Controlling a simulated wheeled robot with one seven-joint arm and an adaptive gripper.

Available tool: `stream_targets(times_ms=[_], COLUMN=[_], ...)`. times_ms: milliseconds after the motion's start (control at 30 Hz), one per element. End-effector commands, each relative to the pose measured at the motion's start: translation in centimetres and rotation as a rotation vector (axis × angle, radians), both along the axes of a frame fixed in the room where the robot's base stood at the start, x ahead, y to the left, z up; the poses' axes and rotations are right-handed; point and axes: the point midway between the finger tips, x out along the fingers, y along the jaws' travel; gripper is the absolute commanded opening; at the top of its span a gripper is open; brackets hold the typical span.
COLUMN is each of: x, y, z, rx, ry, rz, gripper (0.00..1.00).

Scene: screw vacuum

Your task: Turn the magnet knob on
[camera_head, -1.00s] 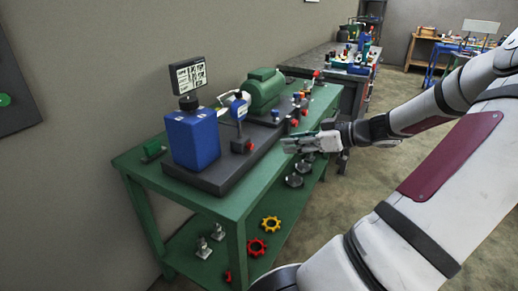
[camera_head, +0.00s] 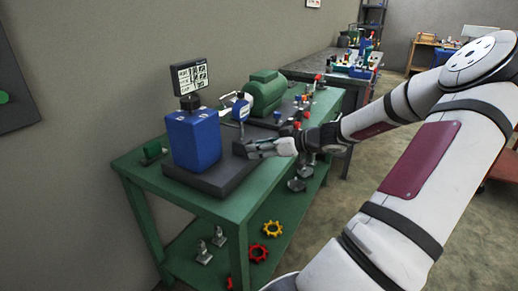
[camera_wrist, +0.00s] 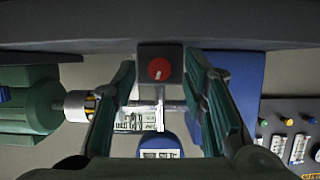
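A red round knob (camera_wrist: 159,69) sits on a small grey block (camera_wrist: 160,51) in the wrist view; I take it as the magnet knob, but read no label on it. My gripper (camera_wrist: 162,66) is open, with one finger on each side of the knob and visible gaps to both. In the head view my gripper (camera_head: 254,149) is at the front of the machine base and hides the red knob. A blue-headed gauge (camera_head: 241,108) stands just behind it and shows below the knob in the wrist view (camera_wrist: 160,145).
A blue box (camera_head: 193,140) with a sign on top stands left of my gripper on the dark base (camera_head: 207,181). A green motor (camera_head: 265,92) and several coloured knobs are behind and to the right. The green table (camera_head: 140,168) carries all this. Open floor lies right.

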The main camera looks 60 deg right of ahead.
Motion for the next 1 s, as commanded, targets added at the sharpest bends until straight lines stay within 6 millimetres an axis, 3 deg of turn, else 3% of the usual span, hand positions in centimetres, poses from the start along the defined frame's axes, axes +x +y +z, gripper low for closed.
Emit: stream_targets(times_ms=[267, 433, 767, 1000], x=[0.09, 0.07, 0.07, 0.05], y=[-0.01, -0.01, -0.05, -0.2], z=[-0.03, -0.02, 0.02, 0.09], rx=[0.0, 0.0, 0.022, 0.138], ry=[0.0, 0.0, 0.002, 0.012], rz=[0.0, 0.0, -0.001, 0.0], gripper=[0.37, 0.0, 0.0, 0.0])
